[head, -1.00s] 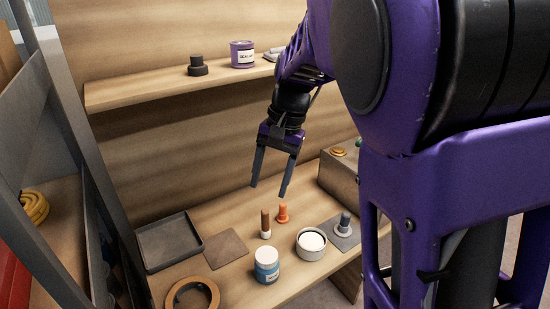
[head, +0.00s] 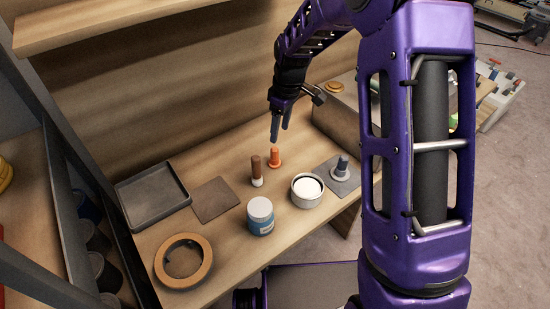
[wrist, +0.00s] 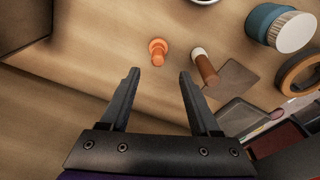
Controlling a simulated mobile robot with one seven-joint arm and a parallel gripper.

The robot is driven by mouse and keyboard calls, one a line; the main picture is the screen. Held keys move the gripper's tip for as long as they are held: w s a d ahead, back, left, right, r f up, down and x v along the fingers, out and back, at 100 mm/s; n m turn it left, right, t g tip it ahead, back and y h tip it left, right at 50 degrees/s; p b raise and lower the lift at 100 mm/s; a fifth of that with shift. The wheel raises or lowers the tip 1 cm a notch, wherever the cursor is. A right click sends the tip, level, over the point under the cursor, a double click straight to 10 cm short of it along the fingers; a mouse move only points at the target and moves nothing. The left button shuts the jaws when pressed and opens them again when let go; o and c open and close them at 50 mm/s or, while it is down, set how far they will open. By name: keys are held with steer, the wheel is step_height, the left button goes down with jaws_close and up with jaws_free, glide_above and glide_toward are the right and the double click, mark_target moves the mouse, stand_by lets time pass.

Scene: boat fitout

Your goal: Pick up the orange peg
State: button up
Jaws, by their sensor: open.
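The orange peg (head: 275,157) stands upright on its wider base on the wooden bench, just right of a brown peg with a white lower end. In the wrist view the orange peg (wrist: 158,49) shows beyond the fingertips, roughly between their lines and a little left of centre. My gripper (head: 279,138) is open and empty, with its fingers pointing down above and slightly behind the peg. In the wrist view my gripper (wrist: 159,72) has a clear gap between its fingers. The fingers look apart from the peg.
The brown peg (head: 256,171) stands close at the left. A grey tray (head: 150,201), square mat (head: 214,199) and tape ring (head: 184,287) lie left.

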mark_target(275, 148)
steer(key=f, duration=0.5)
steer(key=shift+w+a, duration=0.2)
steer(key=shift+a, duration=0.05)
steer(key=shift+w+a+f+b, duration=0.15)
steer(key=shift+f+b, duration=0.1)
steer(key=shift+f, duration=0.6)
steer(key=shift+w+a+f+b, duration=0.2)
steer(key=shift+f, duration=0.65)
steer(key=shift+w+a+f+b, duration=0.15)
steer(key=shift+f+b, duration=0.1)
steer(key=shift+f, duration=0.6)
jaws_close()
